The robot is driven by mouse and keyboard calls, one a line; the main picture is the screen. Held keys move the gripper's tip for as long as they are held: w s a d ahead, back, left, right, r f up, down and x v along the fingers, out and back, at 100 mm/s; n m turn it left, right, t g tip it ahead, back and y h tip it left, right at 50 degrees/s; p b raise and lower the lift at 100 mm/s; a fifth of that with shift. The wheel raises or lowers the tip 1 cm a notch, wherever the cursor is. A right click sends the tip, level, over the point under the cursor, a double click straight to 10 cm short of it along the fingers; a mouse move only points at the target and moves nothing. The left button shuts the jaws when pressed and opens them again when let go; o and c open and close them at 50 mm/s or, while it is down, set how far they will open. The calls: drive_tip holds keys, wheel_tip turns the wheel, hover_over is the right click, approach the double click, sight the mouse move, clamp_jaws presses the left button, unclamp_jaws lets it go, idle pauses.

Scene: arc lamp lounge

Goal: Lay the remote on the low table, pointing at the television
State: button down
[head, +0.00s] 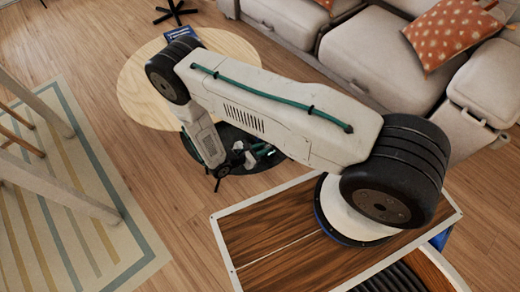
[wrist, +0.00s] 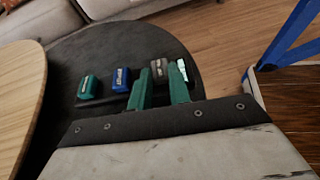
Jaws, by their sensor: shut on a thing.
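My gripper (wrist: 160,90) shows in the wrist view as two green fingers above a dark round table top (wrist: 70,55). It is shut on a small dark grey thing with pale marks (wrist: 158,69), which appears to be the remote, though little of it shows. In the head view my arm covers much of the dark round top (head: 270,160), and my gripper is low over it, partly hidden. A pale round wooden table (head: 135,85) overlaps the dark one. I see no television, and I cannot tell which way the held thing points.
Beside the fingers on the dark top are a green box (wrist: 88,87), a blue box (wrist: 122,79) and a small white-and-green thing (wrist: 182,70). A blue item (head: 183,33) lies on the pale table. A sofa (head: 350,50) stands behind, and a striped rug (head: 75,200) lies left.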

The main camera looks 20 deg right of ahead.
drive_tip(key=shift+w, duration=0.35)
drive_tip(key=f, duration=0.1)
drive_tip(key=w+f, duration=0.1)
drive_tip(key=shift+f, duration=0.8)
drive_tip(key=c, duration=1.3)
unclamp_jaws()
drive_tip(key=shift+f, duration=0.15)
drive_tip(key=shift+r, duration=0.2)
drive_tip(key=v, duration=1.2)
drive_tip(key=shift+w+r, duration=0.1)
